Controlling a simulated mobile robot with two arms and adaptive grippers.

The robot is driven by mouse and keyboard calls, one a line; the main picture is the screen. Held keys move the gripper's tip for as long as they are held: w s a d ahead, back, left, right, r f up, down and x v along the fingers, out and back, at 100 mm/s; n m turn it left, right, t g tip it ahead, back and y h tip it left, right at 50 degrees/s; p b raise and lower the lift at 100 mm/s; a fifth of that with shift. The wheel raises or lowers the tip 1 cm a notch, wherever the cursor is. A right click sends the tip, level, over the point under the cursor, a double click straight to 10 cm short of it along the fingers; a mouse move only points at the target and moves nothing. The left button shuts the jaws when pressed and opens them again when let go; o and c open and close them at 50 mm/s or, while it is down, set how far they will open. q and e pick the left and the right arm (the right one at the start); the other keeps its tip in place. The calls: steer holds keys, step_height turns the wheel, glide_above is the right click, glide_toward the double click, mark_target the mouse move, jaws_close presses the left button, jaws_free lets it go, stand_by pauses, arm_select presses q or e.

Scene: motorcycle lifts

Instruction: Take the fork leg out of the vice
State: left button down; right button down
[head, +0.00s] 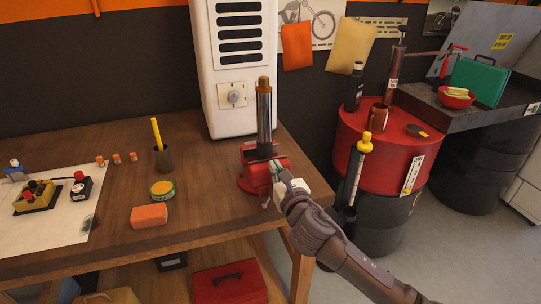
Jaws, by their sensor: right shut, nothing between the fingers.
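The fork leg (264,118) is a shiny metal tube with a brass-coloured top. It stands upright in the red vice (252,181) near the bench's right end. My right gripper (278,176) is at the vice's right side, below the fork leg and apart from its tube. It is shut and holds nothing. The gripper hides part of the vice's right side, and whether its fingers touch the vice is unclear. My left gripper is not in view.
A white heater (236,60) stands close behind the fork leg. An orange block (149,216), a round tin (161,190) and a pen cup (164,160) are left of the vice. A red drum (385,150) stands to the right.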

mark_target(267, 152)
steer(key=shift+x, duration=2.65)
steer(key=shift+p, duration=0.3)
steer(key=shift+w+a+r, duration=0.2)
steer(key=shift+w, duration=0.35)
steer(key=shift+w+f, duration=0.1)
steer(key=shift+w, duration=0.1)
